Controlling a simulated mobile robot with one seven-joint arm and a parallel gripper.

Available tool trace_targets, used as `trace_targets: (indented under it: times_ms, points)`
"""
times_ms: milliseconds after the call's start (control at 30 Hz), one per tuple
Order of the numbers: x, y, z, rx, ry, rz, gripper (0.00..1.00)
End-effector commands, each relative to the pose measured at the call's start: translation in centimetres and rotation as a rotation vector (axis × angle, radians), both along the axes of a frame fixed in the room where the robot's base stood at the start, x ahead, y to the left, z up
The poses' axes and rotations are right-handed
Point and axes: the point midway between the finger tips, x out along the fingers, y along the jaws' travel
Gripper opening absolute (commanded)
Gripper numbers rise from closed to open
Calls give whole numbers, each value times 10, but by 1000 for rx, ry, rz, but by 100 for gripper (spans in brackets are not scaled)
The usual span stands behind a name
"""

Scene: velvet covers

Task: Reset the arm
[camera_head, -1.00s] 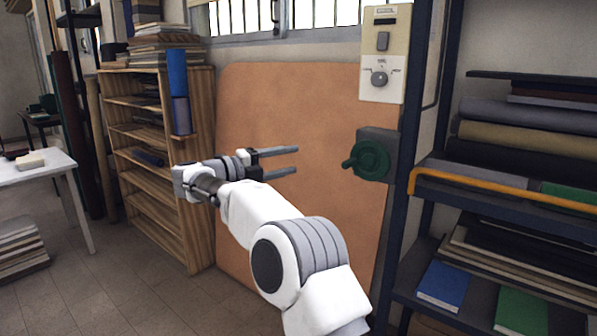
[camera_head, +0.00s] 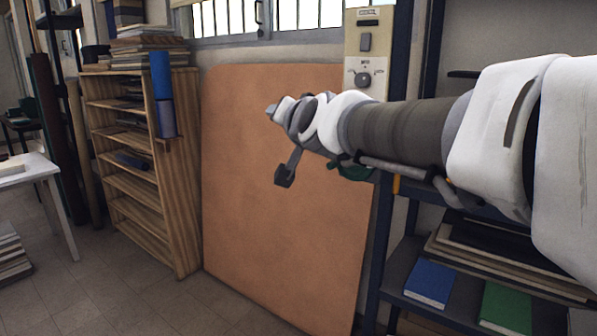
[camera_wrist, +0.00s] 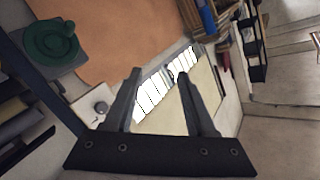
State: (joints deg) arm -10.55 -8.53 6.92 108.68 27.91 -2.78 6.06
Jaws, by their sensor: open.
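In the wrist view, my gripper (camera_wrist: 159,74) is open, its two dark fingers apart with nothing between them. Window and wall show beyond the fingers. In the head view my arm reaches in from the right edge and ends in front of the large orange-brown board (camera_head: 270,220). The fingers cannot be made out clearly there. The green handwheel (camera_head: 352,173) is mostly hidden behind my arm. It shows whole in the wrist view (camera_wrist: 50,44), at upper left, apart from the fingers. The control panel (camera_head: 365,45) with a knob is above my arm, its lower edge covered.
A wooden shelf unit (camera_head: 148,190) stands left of the board, with a white table (camera_head: 38,168) farther left. A dark metal rack (camera_head: 388,275) at right holds a blue book (camera_head: 430,282) and a green book (camera_head: 506,306).

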Motion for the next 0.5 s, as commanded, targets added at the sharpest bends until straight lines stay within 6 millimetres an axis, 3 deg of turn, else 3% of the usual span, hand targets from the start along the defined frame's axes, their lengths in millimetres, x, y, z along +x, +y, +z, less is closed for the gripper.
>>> trace_targets:
  times_ms: [300,500]
  points:
    - [-148,-91,-133,-391,424,62,56]
    - [-243,-141,-208,-544,691,76,56]
